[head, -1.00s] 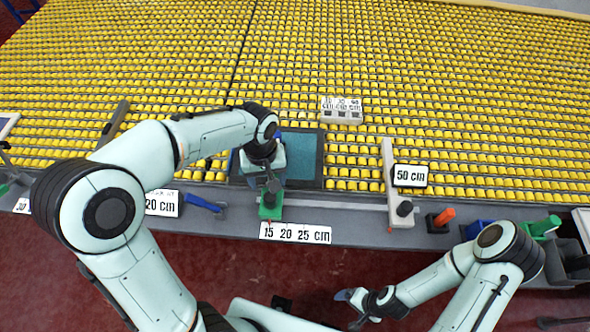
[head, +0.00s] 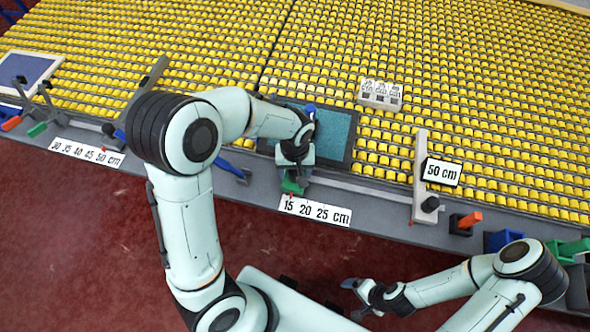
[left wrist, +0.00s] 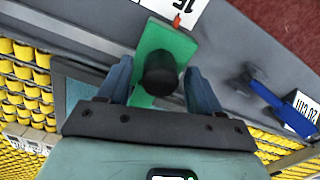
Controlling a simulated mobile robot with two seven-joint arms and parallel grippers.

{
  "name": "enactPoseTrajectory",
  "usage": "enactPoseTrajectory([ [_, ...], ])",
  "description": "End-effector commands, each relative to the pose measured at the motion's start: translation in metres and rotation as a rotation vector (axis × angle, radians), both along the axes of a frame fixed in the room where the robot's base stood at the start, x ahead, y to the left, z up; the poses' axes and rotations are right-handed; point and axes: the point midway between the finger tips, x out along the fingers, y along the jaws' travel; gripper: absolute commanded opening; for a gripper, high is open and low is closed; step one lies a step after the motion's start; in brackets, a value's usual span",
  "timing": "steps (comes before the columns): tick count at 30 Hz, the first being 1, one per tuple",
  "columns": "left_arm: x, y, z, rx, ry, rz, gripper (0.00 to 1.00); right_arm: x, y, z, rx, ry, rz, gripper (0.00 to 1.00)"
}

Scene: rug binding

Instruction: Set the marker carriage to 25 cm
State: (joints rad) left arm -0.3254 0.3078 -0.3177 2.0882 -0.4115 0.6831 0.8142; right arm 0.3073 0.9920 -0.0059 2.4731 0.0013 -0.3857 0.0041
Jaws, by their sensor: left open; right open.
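The marker carriage (head: 291,186) is a green block low in the middle of the head view, partly hidden by my left gripper. In the left wrist view the green carriage (left wrist: 150,45) carries a black knob (left wrist: 161,74). Its red pointer (left wrist: 177,20) is by the 15 end of the white scale plate (head: 315,212), which reads 15 20 25 cm. My left gripper (left wrist: 161,82) is open, with one finger on each side of the knob and gaps showing. My right gripper (head: 366,294) is open and empty over the floor, away from the bench.
A teal pad (head: 338,137) in a dark frame lies behind the left gripper. A pale upright bar with a 50 cm plate (head: 442,172) stands to the right. A blue lever (head: 232,168) is to the left. Yellow rollers fill the back.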

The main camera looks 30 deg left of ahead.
Motion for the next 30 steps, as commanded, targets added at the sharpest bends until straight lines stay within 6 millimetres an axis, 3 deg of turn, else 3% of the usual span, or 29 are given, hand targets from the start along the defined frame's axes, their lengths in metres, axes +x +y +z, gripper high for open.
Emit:
enactPoseTrajectory([
  [9, 0.000, 0.000, -0.003, 0.000, 0.001, 0.000, 0.65, 0.000, 0.000, 0.000, 0.000, 0.000, 0.000, 0.92],
  [11, 0.000, 0.000, -0.003, 0.000, 0.001, 0.000, 0.48, 0.000, 0.000, 0.000, 0.000, 0.000, 0.000, 0.92],
  [15, 0.000, 0.000, -0.003, 0.001, 0.000, 0.000, 0.03, 0.000, 0.000, 0.000, 0.000, 0.000, 0.000, 0.92],
  [16, 0.000, 0.000, -0.003, 0.000, 0.000, 0.000, 0.00, 0.000, 0.000, 0.000, 0.000, 0.000, 0.000, 0.92],
  [23, 0.003, -0.010, -0.003, -0.001, 0.000, -0.002, 0.00, -0.002, 0.000, -0.002, -0.001, 0.002, -0.001, 0.92],
  [30, 0.013, -0.053, -0.004, -0.002, -0.002, -0.006, 0.00, -0.006, 0.000, -0.008, 0.000, 0.007, 0.000, 0.92],
])
